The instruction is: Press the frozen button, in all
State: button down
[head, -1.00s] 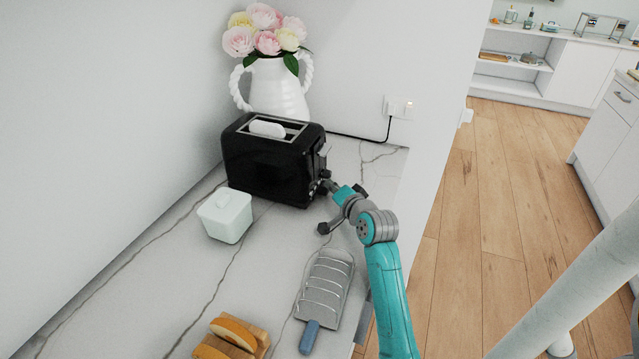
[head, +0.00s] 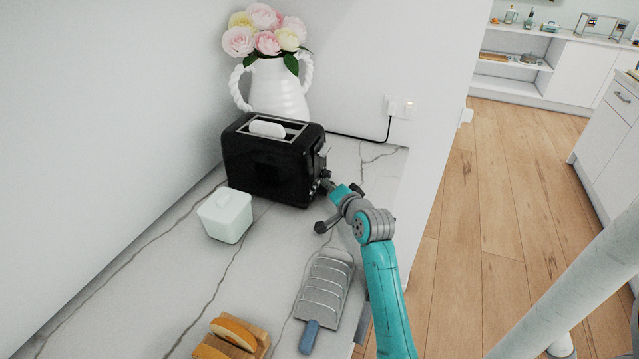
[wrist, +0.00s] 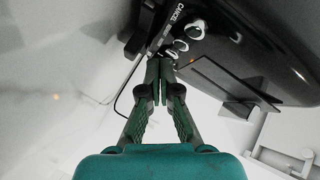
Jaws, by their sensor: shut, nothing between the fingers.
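The black toaster (head: 262,165) stands on the marble counter with something pale in its top slot. In the wrist view its dark control side (wrist: 245,40) shows a row of small silver-ringed buttons (wrist: 195,30) and a "CANCEL" label. I cannot read which button is the frozen one. My gripper (head: 326,184) is at the toaster's right end, by the controls. In the wrist view the gripper (wrist: 160,62) is shut and empty, its tips close to the lowest ringed button. I cannot tell whether they touch, and the tips partly hide that area.
A white pitcher of flowers (head: 278,88) stands behind the toaster. A pale lidded box (head: 225,216) is in front of it. The toaster's cord (head: 360,138) runs to a wall outlet.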

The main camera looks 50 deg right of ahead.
jog(key=shift+w+a, duration=0.1)
jog(key=shift+w, duration=0.3)
dwell(0.4)
jog(key=shift+s, duration=0.15)
jog(key=shift+s+d, duration=0.25)
jog(key=shift+s, duration=0.4)
jog(key=shift+s, duration=0.1)
jog(key=shift+s+d, duration=0.3)
jog(key=shift+s, duration=0.45)
jog(key=shift+s+d, duration=0.25)
jog(key=shift+s, duration=0.5)
jog(key=shift+s+d, duration=0.3)
jog(key=shift+s, duration=0.45)
